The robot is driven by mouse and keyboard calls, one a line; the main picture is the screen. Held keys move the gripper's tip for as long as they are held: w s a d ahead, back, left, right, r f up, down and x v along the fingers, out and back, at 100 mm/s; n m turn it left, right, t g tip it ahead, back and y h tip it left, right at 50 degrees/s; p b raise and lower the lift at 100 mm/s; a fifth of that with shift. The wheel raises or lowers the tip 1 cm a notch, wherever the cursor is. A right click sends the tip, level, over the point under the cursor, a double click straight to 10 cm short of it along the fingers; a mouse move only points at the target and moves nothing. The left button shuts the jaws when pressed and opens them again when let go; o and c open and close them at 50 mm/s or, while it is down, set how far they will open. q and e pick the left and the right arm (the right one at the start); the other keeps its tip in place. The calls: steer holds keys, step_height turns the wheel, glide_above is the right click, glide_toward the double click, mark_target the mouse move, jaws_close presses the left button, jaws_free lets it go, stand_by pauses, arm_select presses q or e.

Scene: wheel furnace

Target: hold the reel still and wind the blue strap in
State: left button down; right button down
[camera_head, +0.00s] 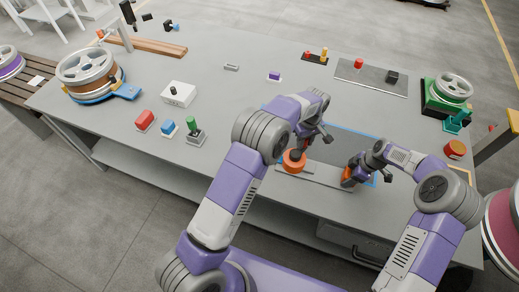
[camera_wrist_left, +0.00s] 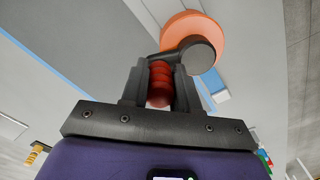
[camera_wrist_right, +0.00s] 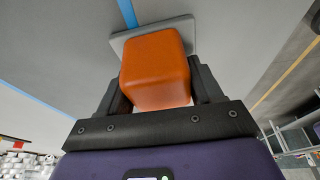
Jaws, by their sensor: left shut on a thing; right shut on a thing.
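My left gripper (camera_head: 301,143) is shut on a red ribbed handle (camera_wrist_left: 159,84), seen in the left wrist view. The handle joins a dark crank hub (camera_wrist_left: 192,52) over an orange disc (camera_head: 293,161). My right gripper (camera_head: 353,170) is shut on an orange block (camera_wrist_right: 155,68), which stands on a small grey plate (camera_wrist_right: 122,44). A reel (camera_head: 87,66) with a silver spoked wheel sits at the far left, with blue around its base and a blue piece (camera_head: 128,91) beside it. I cannot tell which blue part is the strap.
A dark mat (camera_head: 340,148) with a blue edge lies behind my grippers. A green-based wheel (camera_head: 452,88) stands at the right. The middle of the table is fairly clear.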

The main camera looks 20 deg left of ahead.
arm_select(q)
steer(key=shift+w+a+r, duration=0.1)
steer(key=shift+w+a, duration=0.2)
steer(key=shift+a, duration=0.4)
steer(key=shift+w+a, duration=0.2)
steer(key=shift+a, duration=0.45)
steer(key=shift+s+a, duration=0.2)
steer(key=shift+a, duration=0.4)
steer(key=shift+s+a, duration=0.15)
steer(key=shift+a, duration=0.4)
steer(key=shift+s+a, duration=0.85)
steer(key=shift+s, duration=0.05)
steer(key=shift+s, duration=0.1)
